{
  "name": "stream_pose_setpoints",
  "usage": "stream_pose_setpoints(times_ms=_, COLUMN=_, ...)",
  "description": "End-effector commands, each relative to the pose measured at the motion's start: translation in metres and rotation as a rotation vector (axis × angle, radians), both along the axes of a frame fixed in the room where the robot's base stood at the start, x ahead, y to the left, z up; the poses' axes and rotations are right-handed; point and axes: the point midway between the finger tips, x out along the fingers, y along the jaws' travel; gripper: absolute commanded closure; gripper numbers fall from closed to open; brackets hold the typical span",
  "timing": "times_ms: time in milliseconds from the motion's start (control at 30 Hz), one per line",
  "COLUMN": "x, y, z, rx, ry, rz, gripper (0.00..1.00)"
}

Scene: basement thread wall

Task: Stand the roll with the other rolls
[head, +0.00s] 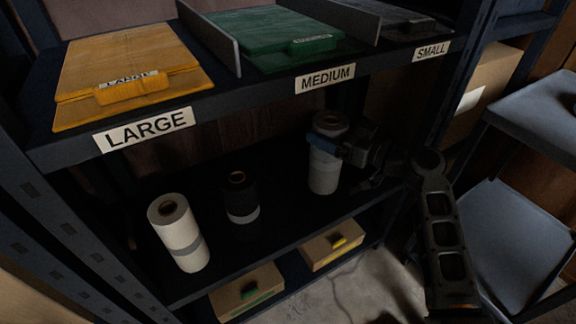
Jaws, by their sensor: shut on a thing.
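A pale roll (324,174) with a grey-brown top is upright at the right part of the dark middle shelf (285,215). My gripper (326,148) reaches in from the right and is shut on this roll around its upper part, with a blue finger piece across its front. I cannot tell whether the roll's bottom touches the shelf. Two other rolls stand upright to the left: a white roll (175,225) with a grey band, and a black roll (238,192) with a white band. A gap lies between the black roll and the held roll.
The upper shelf, labelled LARGE (145,128), MEDIUM (325,78) and SMALL (432,51), overhangs the rolls and holds a yellow case (125,60) and a green case (270,30). Cardboard boxes (247,290) sit below. A grey cart (515,240) stands at right.

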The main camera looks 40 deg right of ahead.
Motion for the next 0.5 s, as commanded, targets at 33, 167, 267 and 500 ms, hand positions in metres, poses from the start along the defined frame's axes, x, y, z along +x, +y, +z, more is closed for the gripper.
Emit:
stream_pose_setpoints(times_ms=33, x=0.008, y=0.009, z=-0.008, rx=0.002, ry=0.000, rz=0.005, gripper=0.79)
stream_pose_setpoints(times_ms=167, x=0.027, y=0.028, z=-0.024, rx=0.001, ry=-0.001, rz=0.003, gripper=0.79)
stream_pose_setpoints(times_ms=267, x=0.039, y=0.041, z=-0.034, rx=0.001, ry=0.000, rz=0.003, gripper=0.79)
stream_pose_setpoints(times_ms=500, x=0.054, y=0.055, z=-0.046, rx=0.000, ry=-0.001, rz=0.000, gripper=0.79)
